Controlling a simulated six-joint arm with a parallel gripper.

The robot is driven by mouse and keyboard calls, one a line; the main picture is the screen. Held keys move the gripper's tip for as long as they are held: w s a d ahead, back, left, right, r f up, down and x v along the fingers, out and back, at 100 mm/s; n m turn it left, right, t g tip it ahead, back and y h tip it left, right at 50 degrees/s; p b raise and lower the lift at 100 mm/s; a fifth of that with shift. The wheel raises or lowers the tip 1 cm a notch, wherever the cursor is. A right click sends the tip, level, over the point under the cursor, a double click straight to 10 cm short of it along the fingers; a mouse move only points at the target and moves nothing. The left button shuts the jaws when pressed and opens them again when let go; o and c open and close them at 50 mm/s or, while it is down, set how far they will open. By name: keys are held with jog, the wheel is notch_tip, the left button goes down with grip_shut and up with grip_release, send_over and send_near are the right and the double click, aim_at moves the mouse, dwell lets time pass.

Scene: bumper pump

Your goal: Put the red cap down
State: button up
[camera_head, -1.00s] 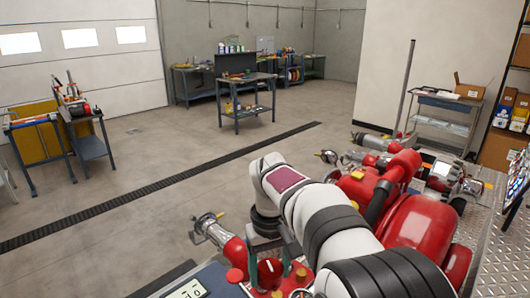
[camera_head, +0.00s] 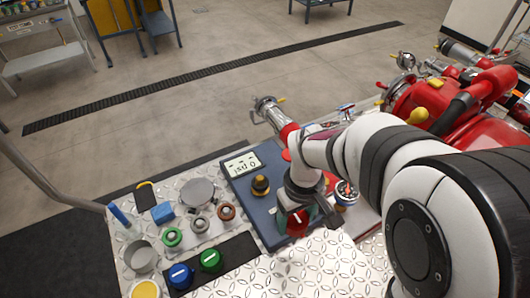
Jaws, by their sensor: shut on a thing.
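My gripper (camera_head: 300,208) points down over the front right of the dark blue control panel (camera_head: 262,222). It is shut on the red cap (camera_head: 296,224), which has a white mark on its face. The dark fingers and wrist hide part of the cap. I cannot tell whether the cap touches the panel or is held just above it. A blue cap (camera_head: 180,276) and a green cap (camera_head: 210,259) of similar form sit on a black mat (camera_head: 238,262) to the left.
A white gauge display (camera_head: 242,164) and a black-and-yellow knob (camera_head: 260,185) are on the panel. Rings and a round metal lid (camera_head: 198,192) lie left of it. A metal cup (camera_head: 140,256) stands further left. Bare tread plate (camera_head: 320,268) is clear in front. Red pump piping (camera_head: 440,110) is at right.

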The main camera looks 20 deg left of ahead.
send_over(241, 249)
jog(key=shift+n, duration=0.3)
jog(key=f, duration=0.7)
jog(key=shift+w+d+f, duration=0.1)
jog(key=shift+d+f, duration=0.25)
jog(key=shift+f, duration=0.05)
jog(key=f, duration=0.4)
jog(key=shift+a, duration=0.35)
jog(key=shift+f, duration=0.2)
jog(key=shift+f, duration=0.55)
